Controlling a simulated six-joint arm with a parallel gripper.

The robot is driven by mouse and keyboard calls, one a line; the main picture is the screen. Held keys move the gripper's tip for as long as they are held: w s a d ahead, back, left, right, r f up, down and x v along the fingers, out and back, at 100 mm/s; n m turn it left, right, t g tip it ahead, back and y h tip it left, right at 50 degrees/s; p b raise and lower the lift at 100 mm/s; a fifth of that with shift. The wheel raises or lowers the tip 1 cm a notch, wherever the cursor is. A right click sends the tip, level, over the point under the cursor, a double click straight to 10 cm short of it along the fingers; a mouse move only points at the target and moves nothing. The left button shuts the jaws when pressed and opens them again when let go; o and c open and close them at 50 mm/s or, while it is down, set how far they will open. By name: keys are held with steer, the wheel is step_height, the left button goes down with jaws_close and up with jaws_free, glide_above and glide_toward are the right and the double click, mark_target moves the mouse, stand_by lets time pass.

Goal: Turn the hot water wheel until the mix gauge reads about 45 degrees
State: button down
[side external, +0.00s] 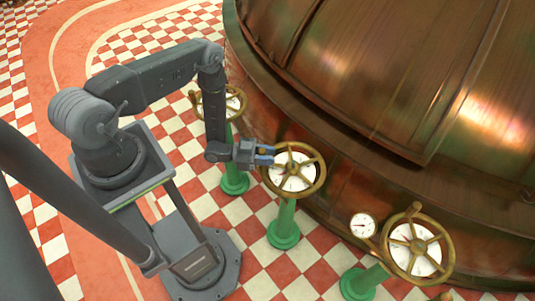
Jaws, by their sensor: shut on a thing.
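My gripper (265,155), with blue-marked fingers, is shut on the left side of the rim of the middle brass wheel (292,169). This spoked wheel stands on a green pedestal, with a white dial face behind its spokes. I see no label telling whether it is the hot water wheel. A small round white gauge (362,225) with a brass rim sits to the right, beside the front right wheel. It may be the mix gauge; its needle is too small to read.
A brass wheel (417,248) stands at the front right and another wheel (238,101) stands behind my arm, partly hidden by it. The big copper kettle (375,60) rises close behind the wheels. The red and white checkered floor (255,270) is clear in front.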

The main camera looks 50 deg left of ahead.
steer(key=shift+s+d, duration=0.1)
steer(key=shift+d, duration=0.05)
steer(key=c, duration=0.9)
jaws_free()
steer(key=shift+o, duration=0.2)
steer(key=v, duration=1.4)
